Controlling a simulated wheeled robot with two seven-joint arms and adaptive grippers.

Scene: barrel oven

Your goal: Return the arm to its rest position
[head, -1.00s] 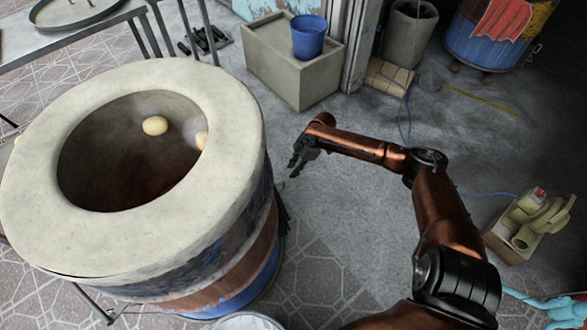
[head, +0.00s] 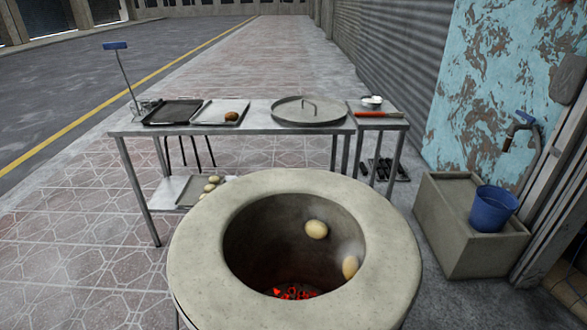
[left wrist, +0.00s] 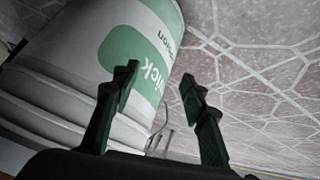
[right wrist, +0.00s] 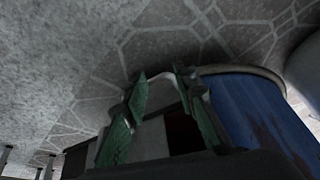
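Neither arm shows in the head view now. In the left wrist view my left gripper (left wrist: 157,95) has its two dark fingers apart with nothing between them. A white bucket with a green label (left wrist: 110,60) stands close beyond it on the left. In the right wrist view my right gripper (right wrist: 155,90) also has its fingers apart and holds nothing. A blue drum surface (right wrist: 255,115) is beyond it on the right. The barrel oven (head: 205,235) stands in front of me, with two pale dough pieces (head: 316,229) on its inner wall and red embers (head: 293,293) at the bottom.
A metal table (head: 265,126) behind the oven holds trays (head: 172,112), a round lid (head: 290,112) and a brown bread (head: 231,117). A concrete block (head: 440,221) with a blue bucket (head: 493,208) stands at the right. Tiled floor (head: 90,225) is open at the left.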

